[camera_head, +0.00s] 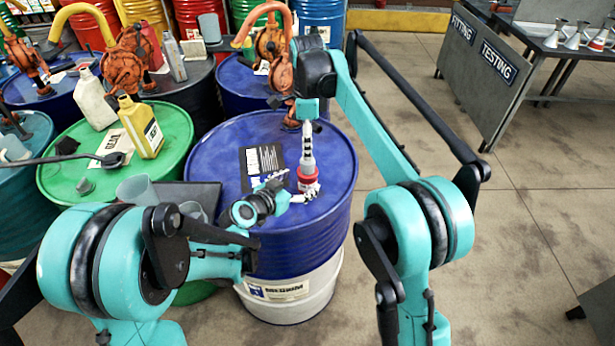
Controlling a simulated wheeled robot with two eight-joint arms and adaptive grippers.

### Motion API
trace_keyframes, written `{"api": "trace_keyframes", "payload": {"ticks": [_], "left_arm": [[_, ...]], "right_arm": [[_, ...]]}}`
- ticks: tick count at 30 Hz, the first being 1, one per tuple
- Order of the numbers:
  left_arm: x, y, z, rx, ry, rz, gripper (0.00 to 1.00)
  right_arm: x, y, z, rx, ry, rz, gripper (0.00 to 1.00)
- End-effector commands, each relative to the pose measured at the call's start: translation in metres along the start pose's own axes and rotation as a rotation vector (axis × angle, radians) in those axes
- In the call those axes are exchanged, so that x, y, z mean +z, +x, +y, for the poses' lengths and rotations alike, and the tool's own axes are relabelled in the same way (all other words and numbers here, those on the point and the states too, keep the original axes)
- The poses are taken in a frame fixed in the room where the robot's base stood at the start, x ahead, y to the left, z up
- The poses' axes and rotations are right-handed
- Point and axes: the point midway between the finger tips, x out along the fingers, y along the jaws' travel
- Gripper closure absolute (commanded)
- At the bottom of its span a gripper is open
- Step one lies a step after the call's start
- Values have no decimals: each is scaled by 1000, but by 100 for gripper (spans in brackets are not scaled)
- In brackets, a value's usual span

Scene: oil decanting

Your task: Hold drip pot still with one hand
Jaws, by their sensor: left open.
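The drip pot (308,178), red with a paler upper part, appears to stand upright on the blue drum's lid (225,152), near its right side. My left gripper (299,184) reaches in from the left, low over the lid. Its pale fingers are open, one on the far side and one on the near side of the pot's red base. I cannot tell whether they touch it.
A green drum (168,118) at left carries a yellow can (143,127), a cream bottle (95,101) and a dark ladle (111,159). Orange pumps stand behind.

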Motion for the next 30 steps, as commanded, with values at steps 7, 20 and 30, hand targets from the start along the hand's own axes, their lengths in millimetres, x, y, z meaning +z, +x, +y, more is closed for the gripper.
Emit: {"api": "trace_keyframes", "payload": {"ticks": [7,20,30], "left_arm": [[0,36,0,1,-1,0,22],[0,46,0,-1,-1,0,24],[0,46,0,-1,-1,-1,99]], "right_arm": [[0,0,0,-1,-1,0,40],[0,0,0,-1,-2,0,40],[0,-1,0,-1,-2,0,40]]}}
